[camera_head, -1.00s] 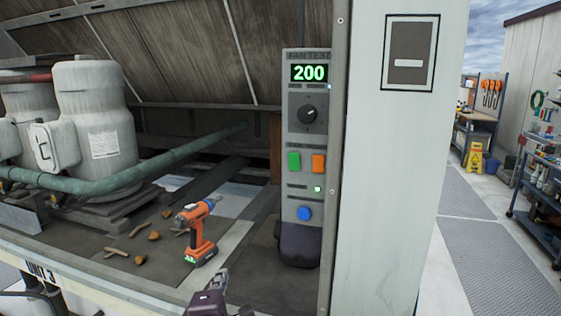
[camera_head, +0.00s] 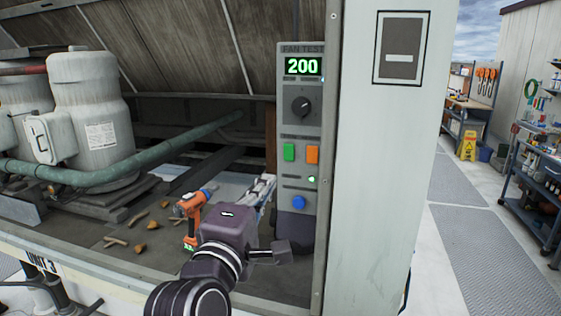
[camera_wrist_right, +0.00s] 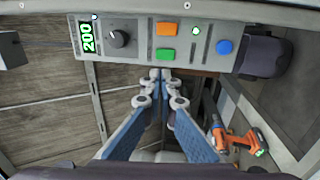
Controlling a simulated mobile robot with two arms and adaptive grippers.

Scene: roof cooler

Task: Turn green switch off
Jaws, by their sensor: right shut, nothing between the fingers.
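The green switch (camera_head: 289,152) is on the grey fan test panel (camera_head: 286,222), left of an orange switch (camera_head: 312,154). The panel display (camera_head: 303,66) reads 200, and a small green light (camera_head: 311,179) glows below the switches. My right gripper (camera_head: 266,183) is below and left of the green switch, apart from it, partly hidden behind my wrist. In the right wrist view the shut, empty fingertips (camera_wrist_right: 161,76) point toward the panel, just below the green switch (camera_wrist_right: 165,55). My left gripper is not in view.
A dark knob (camera_head: 301,107) and a blue button (camera_head: 299,202) are also on the panel. An orange drill (camera_head: 191,209) stands left of my right gripper. A green pipe (camera_head: 120,180) and tanks are at left. A white pillar (camera_head: 385,170) stands right of the panel.

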